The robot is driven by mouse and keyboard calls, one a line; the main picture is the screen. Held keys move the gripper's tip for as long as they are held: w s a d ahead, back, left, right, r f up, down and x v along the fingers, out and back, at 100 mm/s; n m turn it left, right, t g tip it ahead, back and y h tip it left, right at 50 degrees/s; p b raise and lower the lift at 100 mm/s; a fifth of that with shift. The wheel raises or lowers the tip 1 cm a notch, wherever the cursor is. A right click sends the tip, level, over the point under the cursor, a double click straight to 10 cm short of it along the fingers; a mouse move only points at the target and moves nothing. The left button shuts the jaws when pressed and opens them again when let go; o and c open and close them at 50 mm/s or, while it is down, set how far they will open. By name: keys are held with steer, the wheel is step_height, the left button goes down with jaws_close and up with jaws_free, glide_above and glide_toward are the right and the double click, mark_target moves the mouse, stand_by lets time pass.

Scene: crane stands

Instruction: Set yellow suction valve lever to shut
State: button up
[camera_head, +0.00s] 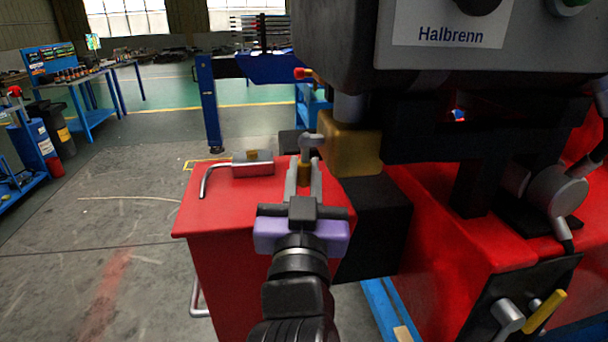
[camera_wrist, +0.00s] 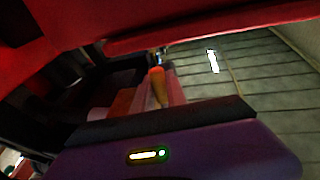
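My gripper (camera_head: 304,172) reaches forward over the red cabinet. Its two pale fingers are parted, with a small yellow-brown lever end (camera_head: 304,174) between them. The wrist view shows this as an upright orange-yellow handle (camera_wrist: 158,88) between the reddish-lit fingers. I cannot tell whether the fingers press on it. A grey metal fitting (camera_head: 312,141) sits just beyond the fingertips. Another lever with a yellow handle (camera_head: 543,312) is on a black plate at the lower right, well away from my gripper. No label shows which is the suction valve lever.
A red cabinet top (camera_head: 225,202) carries a padlock-like metal piece (camera_head: 253,166) to the left of my gripper. A brass-coloured block (camera_head: 350,148) and a dark grey housing labelled Halbrenn (camera_head: 450,35) stand close on the right. The floor at left (camera_head: 100,240) is clear.

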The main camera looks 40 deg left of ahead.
steer(key=o, duration=0.5)
steer(key=shift+c, duration=0.2)
steer(key=b+v, duration=0.1)
steer(key=v, duration=0.7)
